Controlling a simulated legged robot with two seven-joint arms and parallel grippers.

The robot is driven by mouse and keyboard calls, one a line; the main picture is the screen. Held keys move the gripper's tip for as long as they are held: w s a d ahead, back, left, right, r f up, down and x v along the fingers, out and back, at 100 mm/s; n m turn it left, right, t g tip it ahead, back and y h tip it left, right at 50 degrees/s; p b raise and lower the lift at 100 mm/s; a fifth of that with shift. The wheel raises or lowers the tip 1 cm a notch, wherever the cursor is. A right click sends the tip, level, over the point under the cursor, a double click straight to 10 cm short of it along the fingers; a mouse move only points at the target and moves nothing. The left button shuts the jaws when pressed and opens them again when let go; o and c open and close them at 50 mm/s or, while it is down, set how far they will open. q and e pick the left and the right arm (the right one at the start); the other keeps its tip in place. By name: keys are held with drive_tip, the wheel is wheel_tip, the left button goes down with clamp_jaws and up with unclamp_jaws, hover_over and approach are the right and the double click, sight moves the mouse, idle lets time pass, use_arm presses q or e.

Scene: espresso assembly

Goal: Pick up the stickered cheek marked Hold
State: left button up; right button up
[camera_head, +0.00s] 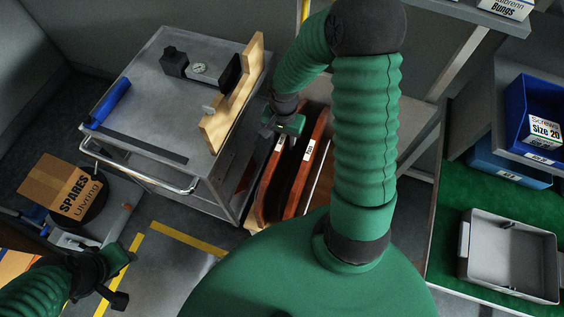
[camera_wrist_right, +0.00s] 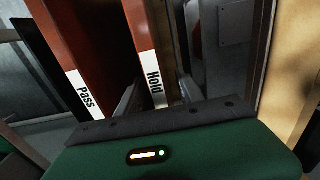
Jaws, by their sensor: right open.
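Two red-brown cheeks with white stickers stand side by side. In the right wrist view the Hold cheek (camera_wrist_right: 141,22) is right of the Pass cheek (camera_wrist_right: 85,40). My right gripper (camera_wrist_right: 158,98) is open, with one grey finger on each side of the Hold cheek's stickered edge. Contact cannot be told. In the head view my right gripper (camera_head: 282,127) is over the top end of the left cheek (camera_head: 271,172), which appears to be Hold; the other cheek (camera_head: 303,172) is to its right.
A grey cart (camera_head: 150,62) with a gauge block (camera_head: 200,70) and an upright tan wooden panel (camera_head: 232,100) stands left of the cheeks. A spares box (camera_head: 62,190) is lower left. A green bench (camera_head: 445,215) with an empty grey tray (camera_head: 510,255) and blue bins is at right.

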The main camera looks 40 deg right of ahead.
sight(284, 159)
drive_tip(key=f, duration=0.1)
drive_tip(key=d+f, duration=0.1)
drive_tip(key=f, duration=0.1)
drive_tip(key=shift+w+d+f, duration=0.15)
drive_tip(key=shift+d, duration=0.05)
drive_tip(key=shift+a, duration=0.35)
drive_tip(key=shift+c, duration=0.6)
drive_tip(key=shift+a+r, duration=0.3)
drive_tip(key=shift+a, duration=0.05)
drive_tip(key=c, duration=0.5)
clamp_jaws()
drive_tip(key=shift+d, duration=0.25)
